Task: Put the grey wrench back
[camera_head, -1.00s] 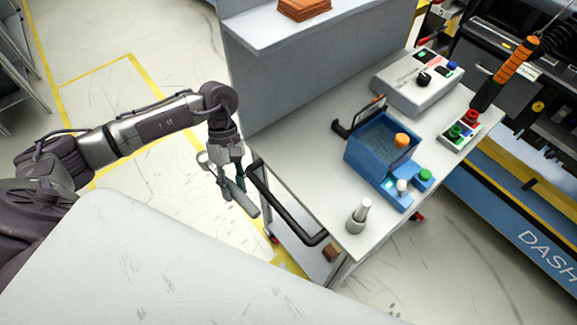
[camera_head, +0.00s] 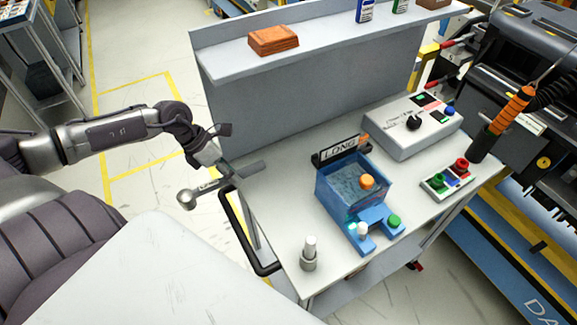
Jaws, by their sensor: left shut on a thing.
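My left gripper (camera_head: 218,172) is shut on the grey wrench (camera_head: 190,197). The wrench's round end sticks out at the lower left of the fingers, and a flat grey part reaches right toward the cart top. The wrench is held in the air at the left edge of the cart (camera_head: 262,215), near its black handle (camera_head: 240,235). I cannot tell whether it touches the cart. My right gripper is not in view.
A shelf (camera_head: 330,55) rises behind. The cart top's left part is clear.

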